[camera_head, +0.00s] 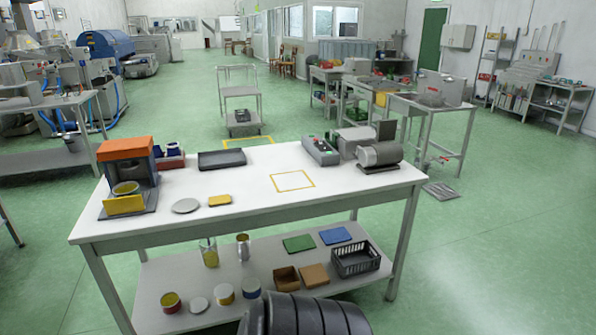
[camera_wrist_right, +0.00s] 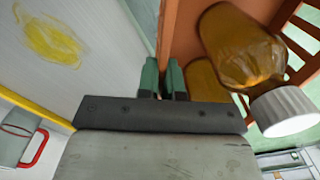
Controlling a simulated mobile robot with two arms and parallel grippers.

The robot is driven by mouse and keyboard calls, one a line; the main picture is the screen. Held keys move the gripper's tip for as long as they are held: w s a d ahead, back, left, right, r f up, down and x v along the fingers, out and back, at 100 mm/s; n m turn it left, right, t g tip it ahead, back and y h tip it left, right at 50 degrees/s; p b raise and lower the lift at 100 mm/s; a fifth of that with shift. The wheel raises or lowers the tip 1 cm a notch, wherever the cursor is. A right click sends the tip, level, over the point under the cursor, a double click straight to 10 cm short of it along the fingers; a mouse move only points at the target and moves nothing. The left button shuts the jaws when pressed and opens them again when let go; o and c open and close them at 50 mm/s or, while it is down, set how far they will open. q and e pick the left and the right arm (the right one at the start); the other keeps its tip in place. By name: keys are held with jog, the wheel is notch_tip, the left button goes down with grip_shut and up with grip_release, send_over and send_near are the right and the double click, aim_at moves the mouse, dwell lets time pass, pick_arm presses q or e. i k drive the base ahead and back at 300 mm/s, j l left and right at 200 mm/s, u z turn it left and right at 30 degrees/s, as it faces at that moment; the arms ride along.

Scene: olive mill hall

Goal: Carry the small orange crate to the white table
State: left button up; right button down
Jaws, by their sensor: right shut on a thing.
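The white table (camera_head: 350,188) stands ahead in the head view, with a yellow outlined square (camera_head: 292,172) on its top. In the right wrist view, my right gripper (camera_wrist_right: 163,80) is shut on the wall of the orange crate (camera_wrist_right: 180,32). Amber bottles lie in the crate; the nearer bottle (camera_wrist_right: 240,45) has a white cap (camera_wrist_right: 287,110). Only part of the crate shows, with slats at the right. The crate and both grippers are out of the head view.
The tabletop holds an orange-topped device (camera_head: 126,150), a black tray (camera_head: 222,159), a grey control box (camera_head: 320,150) and a motor-like machine (camera_head: 380,154). The marked square is empty. Jars and a black basket (camera_head: 356,260) occupy the lower shelf. Green floor is open at right.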

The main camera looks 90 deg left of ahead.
aim_at(285, 185)
jog(key=j+u, duration=0.1)
jog(key=u, duration=1.25)
jog(key=i+j+u, duration=0.1)
jog(key=j+u, duration=0.15)
jog(key=u, duration=0.2)
jog(key=i+j+u, duration=0.15)
jog(key=u, duration=0.35)
jog(key=i+j+u, duration=0.15)
jog(key=u, duration=0.3)
jog(key=i+j+u, duration=0.1)
jog(key=i+u, duration=0.2)
jog(key=i, duration=0.3)
jog(key=i+u, duration=0.25)
jog(key=i, duration=0.35)
